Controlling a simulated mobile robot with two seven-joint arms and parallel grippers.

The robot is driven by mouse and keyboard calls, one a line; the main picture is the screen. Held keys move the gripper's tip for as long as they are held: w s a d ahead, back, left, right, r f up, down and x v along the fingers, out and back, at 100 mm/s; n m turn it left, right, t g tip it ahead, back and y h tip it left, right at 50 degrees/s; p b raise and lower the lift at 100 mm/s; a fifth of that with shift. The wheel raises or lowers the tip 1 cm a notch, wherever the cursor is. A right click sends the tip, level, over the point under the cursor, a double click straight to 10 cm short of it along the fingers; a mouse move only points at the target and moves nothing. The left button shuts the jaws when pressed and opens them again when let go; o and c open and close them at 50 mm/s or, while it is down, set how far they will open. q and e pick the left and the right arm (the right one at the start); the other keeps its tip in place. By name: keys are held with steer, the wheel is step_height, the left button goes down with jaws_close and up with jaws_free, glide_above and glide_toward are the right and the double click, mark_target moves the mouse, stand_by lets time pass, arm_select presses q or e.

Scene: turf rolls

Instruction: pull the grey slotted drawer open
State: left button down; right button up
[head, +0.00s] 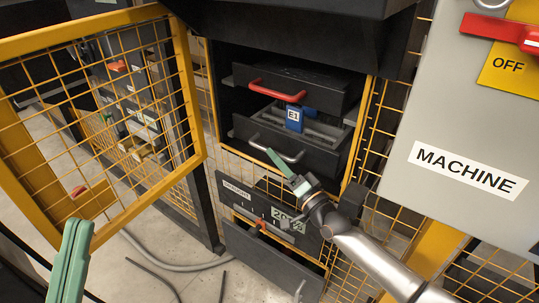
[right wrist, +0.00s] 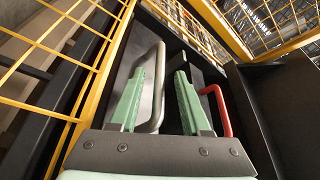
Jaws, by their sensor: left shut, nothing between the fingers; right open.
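The drawer with the grey handle (head: 277,148) has a dark front (head: 325,163). Behind its front shows a grey slotted inside (head: 325,130), with a blue block marked E1 (head: 294,118) at it. My right gripper (head: 275,158) is open at this handle. In the right wrist view the grey handle (right wrist: 158,95) runs between the two green fingers, closer to the left one; contact cannot be told. My left gripper (head: 75,232) is shut and empty at the lower left of the head view, far from the drawer.
A drawer with a red handle (head: 277,90) sits just above. Below are a labelled dark panel (head: 255,205) and another drawer (head: 265,255). A yellow mesh door (head: 195,95) stands open at left. A grey machine box (head: 440,125) is at right. Cables lie on the floor.

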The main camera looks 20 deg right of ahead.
steer(key=shift+b+x, duration=0.35)
steer(key=shift+x, duration=1.45)
steer(key=shift+c, duration=0.2)
jaws_close()
